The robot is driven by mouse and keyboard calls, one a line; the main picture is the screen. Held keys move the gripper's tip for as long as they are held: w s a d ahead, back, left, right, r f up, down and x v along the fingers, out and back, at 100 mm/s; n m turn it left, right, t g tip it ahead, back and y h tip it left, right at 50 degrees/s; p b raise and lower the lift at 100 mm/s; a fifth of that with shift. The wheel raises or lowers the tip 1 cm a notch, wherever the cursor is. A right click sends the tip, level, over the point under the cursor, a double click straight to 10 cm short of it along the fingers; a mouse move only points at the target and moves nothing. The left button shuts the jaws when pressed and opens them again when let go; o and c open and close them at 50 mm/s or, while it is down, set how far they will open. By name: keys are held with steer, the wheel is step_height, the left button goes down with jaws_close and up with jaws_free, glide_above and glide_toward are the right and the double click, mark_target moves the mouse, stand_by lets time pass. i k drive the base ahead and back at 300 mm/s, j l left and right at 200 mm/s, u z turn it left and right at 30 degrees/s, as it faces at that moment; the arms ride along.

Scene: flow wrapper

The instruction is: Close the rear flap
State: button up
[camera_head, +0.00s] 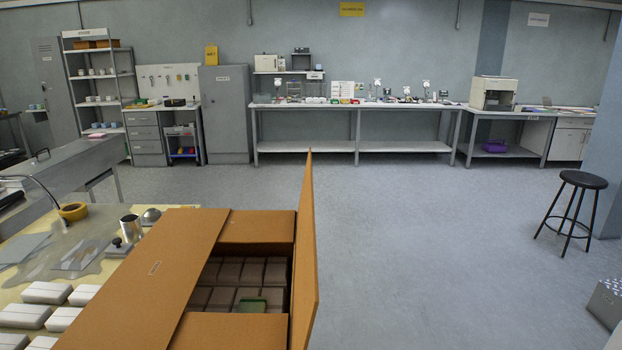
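An open cardboard box (242,331) stands at the bottom of the head view. The far short flap (256,227) and the near short flap (230,331) are folded in flat. The right flap (305,255) stands about upright. I cannot tell for sure which flap is called the rear one. Rows of brown packs (229,272) and a green piece (257,299) show through the opening. My gripper is not in view.
Left of the box, a table (15,297) holds several white packs (47,292), a metal cup (131,228) and a yellow tape roll (73,211). Open floor (420,230) lies right of the box. A black stool (583,180) and a grey box (606,302) stand far right.

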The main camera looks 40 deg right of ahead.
mark_target(306, 294)
steer(key=l+z, duration=0.25)
steer(key=l, duration=0.95)
steer(key=l+z, duration=0.3)
steer(key=l, duration=0.9)
steer(key=i+j, duration=0.1)
steer(key=j, duration=0.4)
steer(key=i+j, duration=0.1)
steer(key=j, duration=0.35)
steer(key=i+j, duration=0.1)
steer(key=j, duration=0.4)
